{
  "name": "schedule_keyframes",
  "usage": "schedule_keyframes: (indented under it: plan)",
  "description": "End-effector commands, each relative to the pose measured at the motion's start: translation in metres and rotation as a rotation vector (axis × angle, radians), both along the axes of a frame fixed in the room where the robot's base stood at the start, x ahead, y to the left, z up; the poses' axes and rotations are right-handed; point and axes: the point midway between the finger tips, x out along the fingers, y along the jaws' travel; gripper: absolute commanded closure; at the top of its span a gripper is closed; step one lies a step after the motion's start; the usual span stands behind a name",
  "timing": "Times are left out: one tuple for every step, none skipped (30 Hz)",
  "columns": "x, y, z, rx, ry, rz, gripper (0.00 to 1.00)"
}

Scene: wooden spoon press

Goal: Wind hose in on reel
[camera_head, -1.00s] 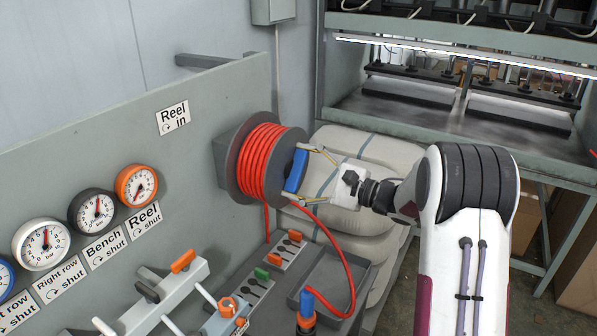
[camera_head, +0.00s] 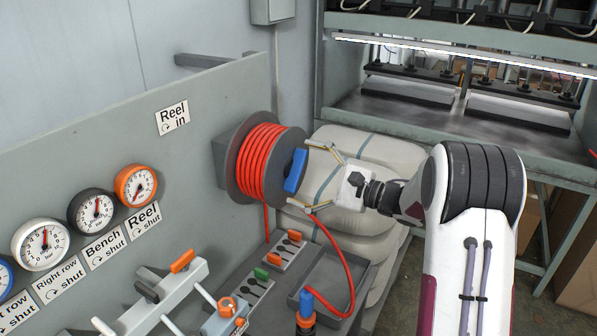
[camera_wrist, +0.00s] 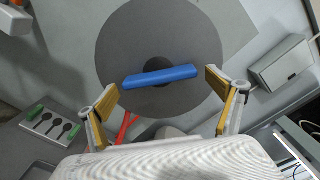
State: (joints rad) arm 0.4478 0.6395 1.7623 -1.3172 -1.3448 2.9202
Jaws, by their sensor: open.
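The hose reel is a grey drum (camera_head: 241,165) on the panel, wound with several turns of orange-red hose (camera_head: 262,160). A blue bar handle (camera_head: 295,170) sits on its outer face. In the wrist view the handle (camera_wrist: 160,77) lies nearly level across the round reel face (camera_wrist: 140,35), its right end slightly higher. My gripper (camera_head: 307,176) is open and empty, just right of the handle. In the wrist view its fingers (camera_wrist: 163,84) stand apart beyond both handle ends, with no contact visible. Loose hose hangs below the reel and loops to a blue-and-orange end fitting (camera_head: 306,308).
A "Reel in" label (camera_head: 173,118) is above left of the reel. Round gauges (camera_head: 136,185) and valve levers (camera_head: 183,261) line the panel at left. A grey tray (camera_head: 333,268) lies below the reel. Pale sacks (camera_head: 365,155) are stacked behind my gripper, near the press (camera_head: 450,110).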

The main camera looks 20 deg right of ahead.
Motion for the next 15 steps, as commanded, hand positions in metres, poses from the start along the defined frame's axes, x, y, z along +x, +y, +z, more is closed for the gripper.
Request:
schedule_keyframes:
  plan:
    - [-0.004, -0.004, 0.0, 0.0, 0.0, -0.001, 0.07]
    - [-0.006, -0.007, 0.0, 0.0, 0.0, -0.001, 0.07]
    - [-0.01, -0.01, 0.0, 0.001, 0.0, -0.002, 0.07]
    - [-0.013, -0.013, 0.0, 0.001, 0.0, -0.003, 0.07]
    - [-0.015, -0.016, 0.0, 0.001, 0.0, -0.003, 0.07]
    - [-0.019, -0.02, 0.0, 0.0, 0.0, -0.003, 0.07]
    - [-0.022, -0.023, 0.0, 0.0, 0.0, -0.003, 0.07]
    - [-0.025, -0.027, 0.0, 0.001, -0.001, -0.003, 0.07]
    - [-0.03, -0.031, 0.0, 0.002, 0.0, -0.003, 0.07]
    - [-0.033, -0.034, 0.0, 0.001, 0.0, -0.003, 0.07]
    - [-0.036, -0.037, 0.0, 0.001, 0.0, -0.003, 0.07]
    - [-0.04, -0.041, 0.001, 0.001, -0.001, -0.002, 0.07]
    - [-0.043, -0.044, 0.001, 0.001, -0.001, -0.003, 0.07]
    - [-0.046, -0.047, 0.001, 0.002, 0.0, -0.003, 0.07]
    - [-0.05, -0.051, 0.0, 0.001, 0.0, -0.003, 0.07]
